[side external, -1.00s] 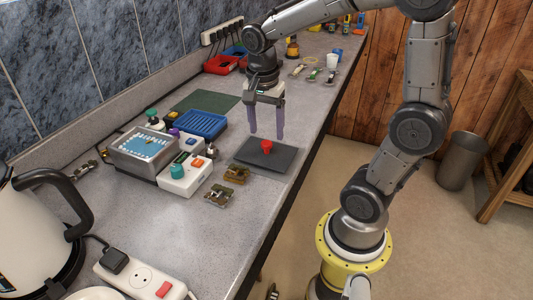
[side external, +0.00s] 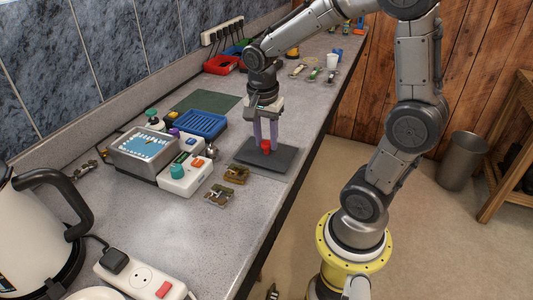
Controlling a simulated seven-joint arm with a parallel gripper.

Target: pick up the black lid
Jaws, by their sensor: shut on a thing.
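The black lid (side external: 283,161) is a flat, dark, square plate lying on the counter near its front edge. A red knob (side external: 265,146) stands up from its middle. My gripper (side external: 265,144) points straight down over the lid, with its purple fingers close together and shut on the red knob. The lid looks flat and level; I see no clear gap between it and the counter. The fingers hide part of the knob and the lid's far side.
Small brown parts (side external: 236,174) lie just in front. A kettle (side external: 40,235) and power strip (side external: 143,279) are nearer.

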